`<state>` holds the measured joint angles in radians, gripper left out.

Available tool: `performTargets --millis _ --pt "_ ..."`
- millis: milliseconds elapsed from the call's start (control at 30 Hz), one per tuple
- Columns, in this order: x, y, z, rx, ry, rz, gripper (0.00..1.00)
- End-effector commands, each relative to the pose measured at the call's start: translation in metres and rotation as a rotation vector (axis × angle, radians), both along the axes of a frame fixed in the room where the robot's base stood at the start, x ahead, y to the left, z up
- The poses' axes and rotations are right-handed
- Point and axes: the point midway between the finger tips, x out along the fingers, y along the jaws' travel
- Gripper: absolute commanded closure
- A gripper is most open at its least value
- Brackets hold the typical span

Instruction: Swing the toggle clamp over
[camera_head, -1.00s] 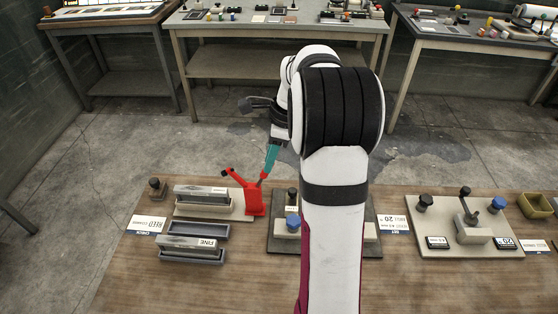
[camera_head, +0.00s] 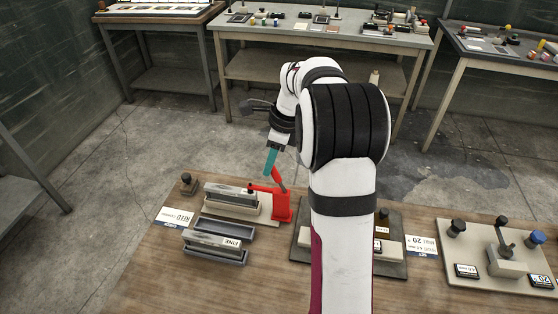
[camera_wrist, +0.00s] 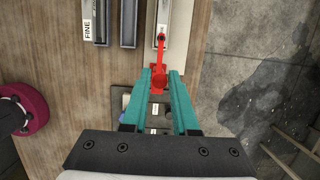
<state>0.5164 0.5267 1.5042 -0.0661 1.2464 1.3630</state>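The red toggle clamp (camera_head: 281,208) stands at the right end of the pale block that carries a dark bar, on the wooden table. Its red arm with a black tip (camera_head: 252,188) reaches left over the bar, low and nearly level. Its red handle (camera_head: 278,179) points up toward my gripper (camera_head: 269,170). In the wrist view the clamp's red arm (camera_wrist: 162,55) points away over the bar. My gripper's two teal fingers (camera_wrist: 160,76) are apart on either side of the red handle. I cannot tell whether both fingers touch it.
A grey tray with a bar marked FINE (camera_head: 216,241) lies in front of the clamp. A dark plate (camera_head: 300,243) with fittings lies to the right, partly hidden by my arm. Farther right is a pale fixture board (camera_head: 470,265). The floor behind the table is clear.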

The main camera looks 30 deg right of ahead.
Motion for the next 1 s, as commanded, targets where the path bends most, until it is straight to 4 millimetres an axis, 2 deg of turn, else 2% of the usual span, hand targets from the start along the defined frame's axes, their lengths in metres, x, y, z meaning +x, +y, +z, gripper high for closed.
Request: performTargets --millis 33,100,133,433,800,1000 --pt "0.000 -0.001 0.000 -0.001 -0.001 -0.001 0.62" --pt "-0.001 -0.001 0.000 -0.001 0.000 -0.001 0.49" --pt "-0.001 -0.001 0.000 -0.001 0.000 -0.001 0.46" --pt "-0.001 -0.001 0.004 -0.002 0.000 -0.001 0.46" --pt "-0.001 -0.002 0.055 -0.003 -0.002 0.000 0.46" --pt "-0.001 -0.001 0.070 -0.002 0.001 -0.001 0.46"
